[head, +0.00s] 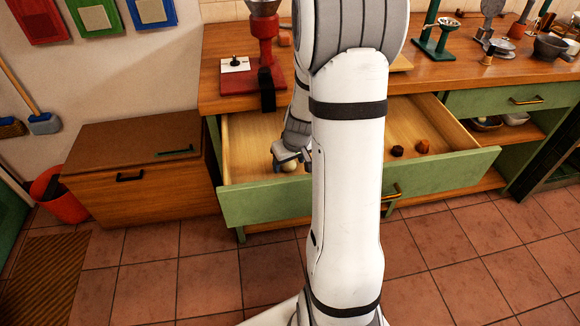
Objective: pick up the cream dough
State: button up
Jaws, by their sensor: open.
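A small cream ball (289,166), which looks like the cream dough, lies in the open green-fronted drawer (245,140), towards its front left. My gripper (288,160) is down inside the drawer, right at the cream dough, and partly covers it from above. The gripper is open. It is small and partly hidden by my arm, so I cannot tell whether its fingers touch the dough.
Two small brown lumps (422,146) lie in the drawer's right part. The drawer front (440,175) sticks out over the tiled floor. A red grinder (264,60) stands on the counter above. A wooden chest (130,165) stands at the left.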

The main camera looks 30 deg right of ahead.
jog(key=c, duration=1)
